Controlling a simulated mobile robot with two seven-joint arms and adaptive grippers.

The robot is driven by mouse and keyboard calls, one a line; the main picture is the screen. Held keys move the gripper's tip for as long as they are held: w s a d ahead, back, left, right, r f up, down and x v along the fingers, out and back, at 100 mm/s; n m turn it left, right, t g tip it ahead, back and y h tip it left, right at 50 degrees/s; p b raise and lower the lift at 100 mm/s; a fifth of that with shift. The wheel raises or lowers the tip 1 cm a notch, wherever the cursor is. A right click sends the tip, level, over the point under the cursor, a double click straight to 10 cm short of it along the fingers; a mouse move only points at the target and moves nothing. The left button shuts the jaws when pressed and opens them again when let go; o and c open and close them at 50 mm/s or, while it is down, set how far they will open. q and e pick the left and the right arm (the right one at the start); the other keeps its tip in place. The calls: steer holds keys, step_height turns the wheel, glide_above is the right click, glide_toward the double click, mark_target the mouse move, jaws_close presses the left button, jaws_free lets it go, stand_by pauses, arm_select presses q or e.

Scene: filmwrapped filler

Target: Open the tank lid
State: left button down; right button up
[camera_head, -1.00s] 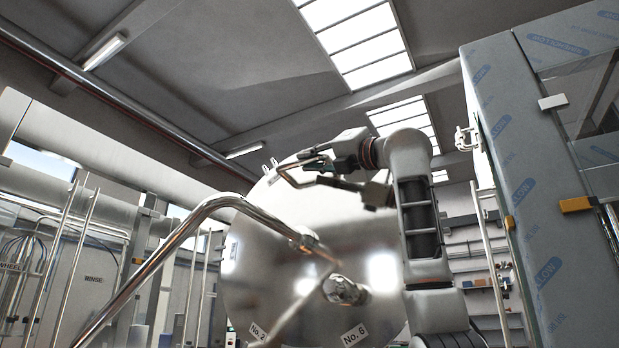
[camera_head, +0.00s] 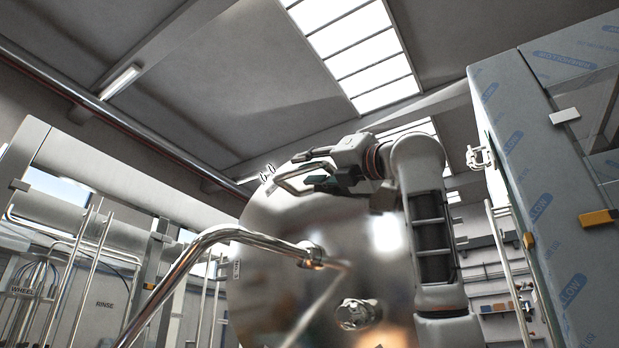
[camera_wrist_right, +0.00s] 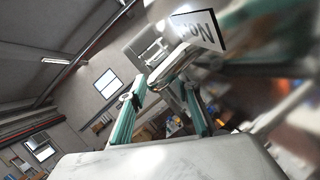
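The large shiny steel tank (camera_head: 285,235) fills the middle of the head view, its top edge behind my right gripper. I cannot tell where its lid begins. A pale loop handle (camera_head: 291,184) shows at its upper part. My right gripper (camera_head: 312,170) is there with its fingers apart and the handle between or close in front of them; firm contact is not clear. In the right wrist view, the two green-lined fingers of the right gripper (camera_wrist_right: 163,112) stand apart, with a metal bar (camera_wrist_right: 172,66) beyond them. My left gripper is out of view.
A bent steel pipe (camera_head: 190,262) crosses in front of the tank. A film-wrapped grey cabinet (camera_head: 530,180) stands close on the right. A steel fitting (camera_head: 357,313) sticks out of the tank front. Rails and piping stand at the left.

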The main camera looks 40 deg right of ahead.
steer(key=v, duration=0.4)
steer(key=shift+s, duration=0.35)
steer(key=s, duration=1.2)
steer(key=shift+d, duration=0.45)
steer(key=shift+s+f, duration=0.15)
